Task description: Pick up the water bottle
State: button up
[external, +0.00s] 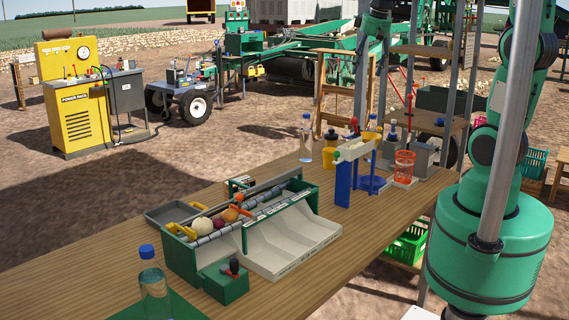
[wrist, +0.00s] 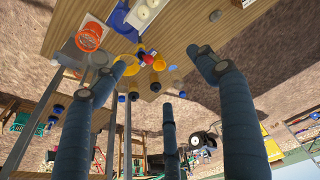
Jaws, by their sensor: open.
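A clear water bottle (external: 155,288) with a blue cap stands upright on the near left of the wooden table (external: 345,225). A second clear bottle (external: 305,143) with a blue cap stands upright at the table's far edge. I cannot make out either bottle in the wrist view. My gripper (wrist: 165,72) is open, its dark blue fingers spread wide with nothing between them. Beyond them are the table's edge and several small coloured items. In the external view my green arm is at the right, and the gripper's fingers cannot be clearly made out.
A green sorting rack (external: 182,262) with vegetables and white chutes stands mid-table, behind the near bottle. A grey tray (external: 172,213) lies beside it. A blue stand (external: 343,182) and an orange container (external: 404,166) crowd the far right. A metal post (external: 505,130) rises before my arm.

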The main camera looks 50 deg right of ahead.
jog(key=w+d+f+g+p, duration=0.1)
jog(key=w+d+f+p, duration=0.2)
jog(key=w+d, duration=0.55)
jog(key=m+g+p, duration=0.1)
jog(key=g+p, duration=0.1)
jog(key=p, duration=0.5)
send_over(373, 121)
jog(key=shift+y, duration=0.4)
jog(key=f, duration=1.9)
jog(key=shift+w+d+f, duration=0.3)
jog(key=shift+w+d, duration=0.1)
jog(key=shift+d+f, duration=0.2)
jog(key=shift+f, duration=0.1)
jog(key=shift+f, duration=4.25)
jog(key=shift+f, duration=0.15)
